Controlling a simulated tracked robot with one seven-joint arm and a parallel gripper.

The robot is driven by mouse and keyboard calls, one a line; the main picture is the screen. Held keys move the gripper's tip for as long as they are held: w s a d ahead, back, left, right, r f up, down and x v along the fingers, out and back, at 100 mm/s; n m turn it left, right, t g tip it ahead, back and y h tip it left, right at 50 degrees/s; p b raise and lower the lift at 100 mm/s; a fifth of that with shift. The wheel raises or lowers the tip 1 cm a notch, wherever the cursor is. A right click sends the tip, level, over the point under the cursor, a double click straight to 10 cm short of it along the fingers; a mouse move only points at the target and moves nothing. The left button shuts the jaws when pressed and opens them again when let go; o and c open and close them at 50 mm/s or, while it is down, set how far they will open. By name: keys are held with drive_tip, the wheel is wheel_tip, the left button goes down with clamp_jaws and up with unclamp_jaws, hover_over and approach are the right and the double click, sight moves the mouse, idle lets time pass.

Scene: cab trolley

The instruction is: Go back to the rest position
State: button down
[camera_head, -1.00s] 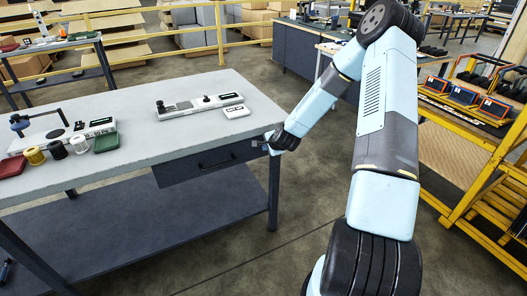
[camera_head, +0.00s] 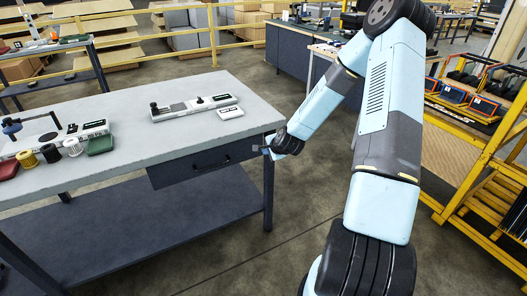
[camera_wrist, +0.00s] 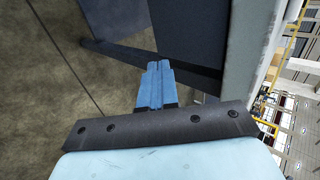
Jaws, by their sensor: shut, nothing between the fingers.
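My gripper (camera_head: 264,149) is at the right end of the grey workbench (camera_head: 190,144), beside the bench's front right corner and close to its drawer (camera_head: 205,164). In the wrist view its two blue fingers (camera_wrist: 155,88) are together with nothing between them. The bench's dark leg and pale top edge (camera_wrist: 247,50) show just beyond and to the right of the fingers. I cannot tell the exact gap between the fingers and the bench. My arm is bent, reaching from the lower right up and back down to the left.
On the bench stand a long pale fixture (camera_head: 194,108), a small white box (camera_head: 230,113), several spools (camera_head: 50,153), a green tray (camera_head: 100,144) and a red tray (camera_head: 8,169). A yellow trolley (camera_head: 480,150) with blue-orange cases stands at the right.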

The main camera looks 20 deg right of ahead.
drive_tip(key=s+a+r+n+g+h, duration=0.15)
drive_tip(key=s+r+n, duration=0.35)
drive_tip(key=s+r, duration=0.6)
drive_tip(key=s+r+n+g+h, duration=0.15)
drive_tip(key=s+r+n, duration=0.55)
drive_tip(key=r, duration=0.9)
drive_tip(key=s+r+n, duration=0.1)
drive_tip(key=s+r, duration=0.2)
drive_tip(key=s, duration=0.3)
drive_tip(key=s+r+n, duration=0.1)
drive_tip(key=s+r, duration=0.3)
drive_tip(key=s, duration=0.3)
drive_tip(key=s+a+r+n+y, duration=0.1)
drive_tip(key=s+r, duration=0.3)
drive_tip(key=s, duration=0.3)
drive_tip(key=shift+s+r+n+g, duration=0.2)
drive_tip(key=shift+r+n+g, duration=0.05)
drive_tip(key=shift+n+g, duration=0.05)
drive_tip(key=shift+a, duration=0.1)
